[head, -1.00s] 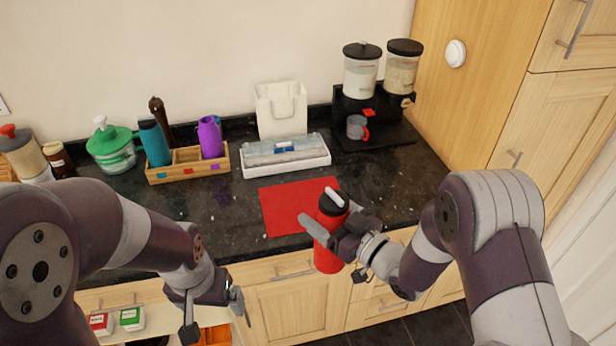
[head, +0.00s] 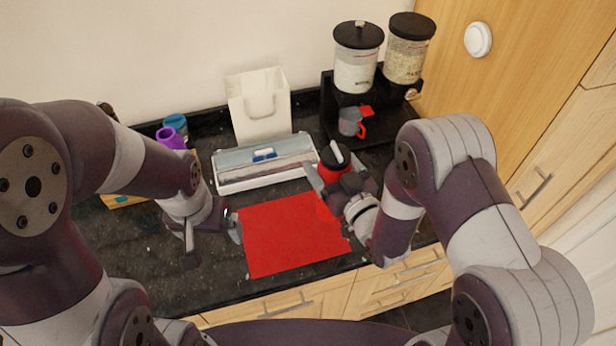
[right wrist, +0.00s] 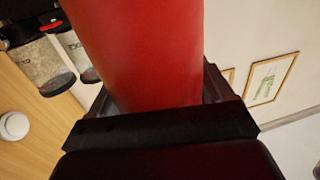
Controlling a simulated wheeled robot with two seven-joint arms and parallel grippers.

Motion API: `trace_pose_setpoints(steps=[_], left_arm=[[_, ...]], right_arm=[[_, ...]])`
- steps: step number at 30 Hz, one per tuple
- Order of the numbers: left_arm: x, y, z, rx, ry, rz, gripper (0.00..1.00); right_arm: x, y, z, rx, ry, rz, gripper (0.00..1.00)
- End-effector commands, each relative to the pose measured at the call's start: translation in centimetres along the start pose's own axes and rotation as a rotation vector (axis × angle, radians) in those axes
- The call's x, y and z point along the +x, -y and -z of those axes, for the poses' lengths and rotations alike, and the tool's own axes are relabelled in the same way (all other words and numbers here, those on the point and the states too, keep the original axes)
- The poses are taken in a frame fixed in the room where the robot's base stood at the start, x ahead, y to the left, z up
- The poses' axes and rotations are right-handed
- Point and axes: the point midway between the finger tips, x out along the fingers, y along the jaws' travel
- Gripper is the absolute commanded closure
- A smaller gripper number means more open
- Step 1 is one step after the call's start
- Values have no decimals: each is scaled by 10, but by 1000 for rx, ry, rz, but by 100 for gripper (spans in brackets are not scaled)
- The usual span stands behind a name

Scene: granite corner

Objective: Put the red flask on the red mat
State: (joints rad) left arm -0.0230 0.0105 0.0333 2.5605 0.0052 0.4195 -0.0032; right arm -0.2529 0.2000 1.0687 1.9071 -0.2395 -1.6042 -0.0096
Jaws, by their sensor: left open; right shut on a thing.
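The red flask (head: 328,177) has a black cap with a light handle and looks roughly upright. My right gripper (head: 328,190) is shut on it, and the flask's red body also fills the middle of the right wrist view (right wrist: 140,45). The red mat (head: 290,240) lies flat on the dark counter. The flask is at the mat's back right corner; my gripper hides its lower part, so I cannot tell whether it touches the mat. My left gripper (head: 212,240) is open and empty at the mat's left edge.
A white tray with a clear lid (head: 262,172) sits behind the mat, with a white bag (head: 260,112) behind it. A black dispenser stand (head: 335,100) with a grey and red mug (head: 350,122) stands back right. A purple cup (head: 170,138) is at left.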

Motion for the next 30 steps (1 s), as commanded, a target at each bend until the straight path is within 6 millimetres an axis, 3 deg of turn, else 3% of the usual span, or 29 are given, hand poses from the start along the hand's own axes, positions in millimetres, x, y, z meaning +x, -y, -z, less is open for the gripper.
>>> trace_pose_setpoints(steps=[4,9,17,28,29,30], left_arm=[[-7,0,1,0,0,0,5],[-9,0,1,0,0,0,5],[-17,0,2,0,0,0,5],[-11,0,2,0,0,0,5],[-12,0,2,0,0,0,5],[-13,0,2,0,0,0,5]], right_arm=[[25,16,-16,0,0,4,66],[38,24,-27,1,-1,0,66],[39,24,-65,1,1,-1,66],[39,24,-72,1,-2,0,66],[38,24,-71,1,1,0,13],[38,24,-71,1,1,0,0]])
